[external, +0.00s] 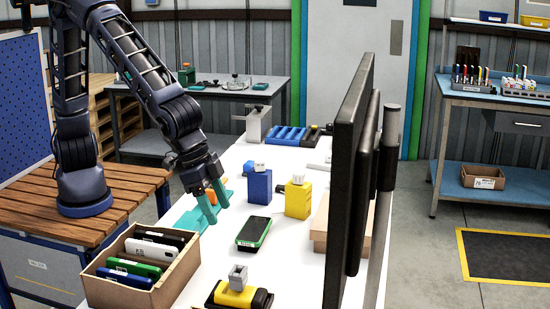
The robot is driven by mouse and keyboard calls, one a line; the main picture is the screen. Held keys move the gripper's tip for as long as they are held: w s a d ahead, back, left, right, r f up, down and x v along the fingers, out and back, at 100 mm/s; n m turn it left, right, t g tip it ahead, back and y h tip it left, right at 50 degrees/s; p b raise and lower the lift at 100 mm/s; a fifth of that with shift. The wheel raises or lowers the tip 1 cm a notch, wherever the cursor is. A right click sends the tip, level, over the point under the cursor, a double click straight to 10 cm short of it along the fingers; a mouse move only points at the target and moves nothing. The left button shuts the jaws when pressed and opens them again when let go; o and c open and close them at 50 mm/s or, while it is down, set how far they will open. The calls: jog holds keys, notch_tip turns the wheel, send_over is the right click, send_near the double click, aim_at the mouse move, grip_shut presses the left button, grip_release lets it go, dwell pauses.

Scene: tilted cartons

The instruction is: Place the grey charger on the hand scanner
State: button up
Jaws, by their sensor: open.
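A small grey block that looks like the grey charger (238,277) sits on top of a yellow and black device (229,296) at the bottom of the external view. A dark handheld device with a screen and green edge, seemingly the hand scanner (253,233), lies flat on the white table. Its upper face looks bare. My gripper (216,208) is open, with teal fingers pointing down, left of and above the scanner and apart from the grey block. An orange object (209,197) on a teal piece shows behind the fingers; contact cannot be told.
A carton (175,278) of upright handheld devices stands at front left. A blue block (258,188) and a yellow block (298,200), each with a pale piece on top, stand behind the scanner. A large dark monitor (352,165) hides the table's right side.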

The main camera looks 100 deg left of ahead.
jog(key=s+a+r, duration=0.7)
jog(key=s+a, duration=0.1)
jog(key=a, duration=0.2)
jog(key=s+a+r, duration=0.6)
jog(key=s+a, duration=0.3)
jog(key=a, duration=0.1)
jog(key=s+a, duration=0.4)
jog(key=s, duration=0.6)
jog(key=s+a+r, duration=0.1)
jog(key=s+a, duration=0.3)
jog(key=s, duration=0.7)
jog(key=shift+a, duration=0.4)
